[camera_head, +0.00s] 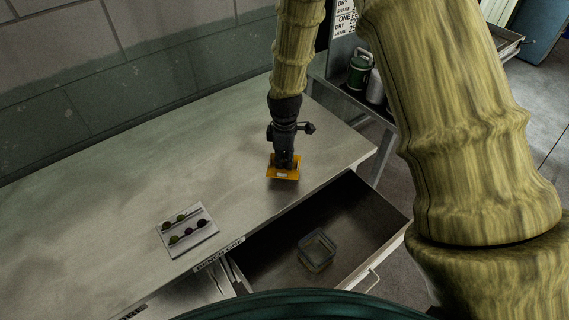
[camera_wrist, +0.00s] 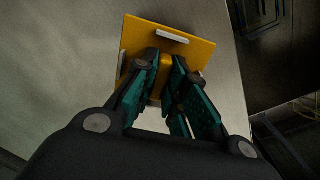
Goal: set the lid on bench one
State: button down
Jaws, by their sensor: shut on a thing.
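The lid (camera_head: 283,174) is a flat orange-yellow square with a white patch. It is at the right part of bench one (camera_head: 110,205), near its front edge and above the open drawer's side. My gripper (camera_head: 284,162) points down and is shut on the lid's middle. In the wrist view the lid (camera_wrist: 201,46) shows its raised middle grip between my fingertips (camera_wrist: 166,72), with white strips near its edges. I cannot tell whether the lid touches the bench top or hangs just above it. The "BENCH ONE" label (camera_head: 218,254) is on the front edge.
An open drawer (camera_head: 365,215) sticks out below the bench front and holds a clear square container (camera_head: 317,250). A side shelf with a green canister (camera_head: 360,70) stands at the back right.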

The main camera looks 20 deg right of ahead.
jog(key=shift+f+p, duration=0.55)
jog(key=shift+f, duration=0.8)
jog(key=shift+f, duration=0.1)
jog(key=c, duration=1.5)
grip_release()
jog(key=shift+o, duration=0.2)
jog(key=shift+r+b, duration=1.85)
jog(key=shift+r, duration=4.3)
